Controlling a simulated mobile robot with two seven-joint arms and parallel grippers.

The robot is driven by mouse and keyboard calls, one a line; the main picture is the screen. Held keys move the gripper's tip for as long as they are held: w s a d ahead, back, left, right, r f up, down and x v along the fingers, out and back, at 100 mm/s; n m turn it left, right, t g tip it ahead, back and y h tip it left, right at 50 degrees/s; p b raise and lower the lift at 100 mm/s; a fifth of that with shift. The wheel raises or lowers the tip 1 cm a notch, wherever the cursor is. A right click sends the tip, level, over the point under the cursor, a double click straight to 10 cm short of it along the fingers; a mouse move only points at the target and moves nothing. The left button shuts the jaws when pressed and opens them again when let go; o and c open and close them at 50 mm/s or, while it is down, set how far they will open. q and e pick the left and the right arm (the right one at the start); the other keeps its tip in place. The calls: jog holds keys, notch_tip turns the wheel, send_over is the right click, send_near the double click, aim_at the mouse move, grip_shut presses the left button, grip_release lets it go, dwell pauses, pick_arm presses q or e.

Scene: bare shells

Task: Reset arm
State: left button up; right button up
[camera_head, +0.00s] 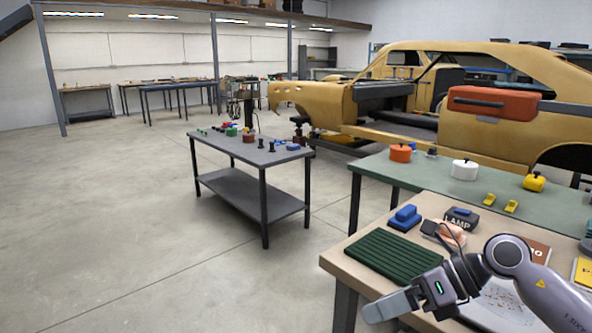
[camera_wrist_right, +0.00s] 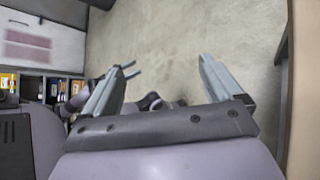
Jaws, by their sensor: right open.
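My right arm (camera_head: 510,258) reaches in from the lower right over the tan table's front edge. My right gripper (camera_head: 385,308) is at the near left corner of that table, beside the dark green ridged mat (camera_head: 395,256). In the right wrist view the two fingers of the right gripper (camera_wrist_right: 160,65) stand wide apart with nothing between them, and bare floor shows beyond. My left arm is not in the head view. In the right wrist view, dark parts with two thin prongs show behind the left finger; they may be my left gripper, but I cannot tell.
A green table (camera_head: 385,172) stands behind with orange, white and yellow parts. A grey workbench (camera_head: 225,150) and a yellow car shell (camera_head: 325,105) stand farther off. Floor at left is clear.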

jog(key=s+a+r+m+t+y, duration=0.1)
jog(key=s+a+m+t+y, duration=0.15)
jog(key=a+m+y, duration=0.35)
jog(key=s+d+f+m+t+h+p, duration=0.15)
jog(key=d+f+m+t+h, duration=0.35)
jog(key=m, duration=0.9)
jog(key=s+d+f+m+t+h+p, duration=0.1)
jog(key=s+d+f+m+t+h, duration=0.35)
jog(key=m, duration=0.85)
jog(key=s+d+f+m+g+h, duration=0.1)
jog(key=s+f+m+h, duration=0.1)
jog(key=s+f+m, duration=0.2)
jog(key=s+f+m+g+h+p, duration=0.1)
jog(key=s+f+m+g+h, duration=0.1)
jog(key=s+f, duration=0.5)
notch_tip(320, 180, down, 5)
jog(key=m+h, duration=0.1)
jog(key=m, duration=0.1)
jog(key=shift+s+d+r+m, duration=0.2)
jog(key=shift+d+m, duration=0.1)
jog(key=shift+d, duration=0.05)
